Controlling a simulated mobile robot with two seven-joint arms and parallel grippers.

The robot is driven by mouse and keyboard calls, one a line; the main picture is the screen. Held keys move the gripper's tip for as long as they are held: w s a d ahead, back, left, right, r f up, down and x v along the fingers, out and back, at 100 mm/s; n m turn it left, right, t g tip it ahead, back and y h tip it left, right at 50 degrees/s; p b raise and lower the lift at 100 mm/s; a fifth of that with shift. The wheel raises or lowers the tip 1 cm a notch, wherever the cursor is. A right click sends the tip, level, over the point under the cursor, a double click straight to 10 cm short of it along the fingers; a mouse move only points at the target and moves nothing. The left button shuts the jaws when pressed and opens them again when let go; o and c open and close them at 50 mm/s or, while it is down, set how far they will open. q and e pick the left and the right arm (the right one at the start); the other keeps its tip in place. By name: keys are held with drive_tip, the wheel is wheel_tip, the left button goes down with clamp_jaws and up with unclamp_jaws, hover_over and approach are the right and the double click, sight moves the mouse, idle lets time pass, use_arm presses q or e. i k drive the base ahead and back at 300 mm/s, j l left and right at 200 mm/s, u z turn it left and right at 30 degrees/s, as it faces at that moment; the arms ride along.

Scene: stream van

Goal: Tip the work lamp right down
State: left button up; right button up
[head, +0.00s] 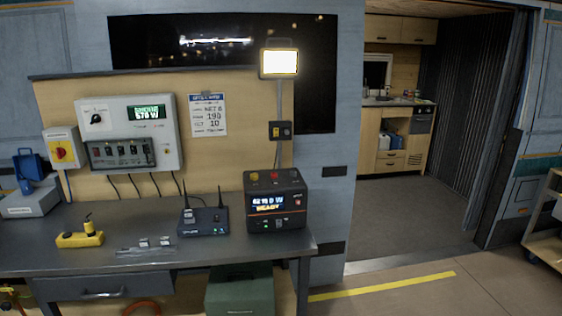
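The work lamp (279,63) is a square lit floodlight in a dark frame. It sits on top of a thin pole at the right end of the wooden back panel, with its bright face toward me. A small dark box with a yellow button (280,130) is on the pole below it. A handle-like loop shows above the lamp. Neither of my grippers is in the head view.
A workbench (110,210) stands below the lamp. It carries a black and orange power station (275,203), a router (205,218) and a yellow tool (80,235). A control box (130,125) hangs on the panel.

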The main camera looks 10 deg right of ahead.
sight(273, 61)
drive_tip(key=i+l, duration=0.85)
drive_tip(key=i+j+z, duration=0.25)
drive_tip(key=j, duration=0.2)
drive_tip(key=j+z, duration=0.2)
drive_tip(key=j, duration=0.25)
